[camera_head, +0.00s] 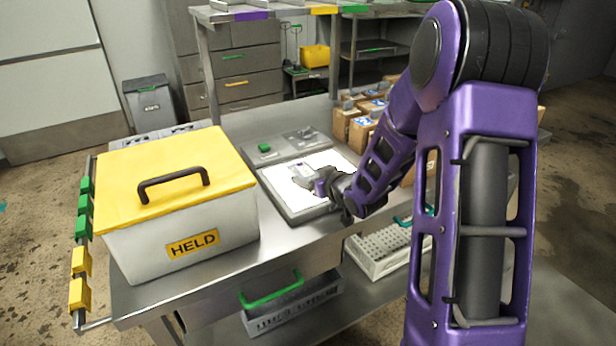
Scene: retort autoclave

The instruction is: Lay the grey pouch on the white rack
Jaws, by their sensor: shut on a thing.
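My gripper (328,187) is over the bright lit panel on the steel bench, shut on the grey pouch (306,182). The pouch is small and dark against the glare, and my gripper hides part of it. I cannot tell whether the pouch touches the panel. A white rack (372,262) with rows of holes is on the shelf below the bench top, to the right. My arm and the bench edge hide part of it.
A white bin with a yellow lid (172,172), marked HELD, stands on the bench at left. The lit panel (283,190) has a grey frame. Brown boxes (358,130) stand behind my arm. A green-handled drawer (272,290) is below the bench top.

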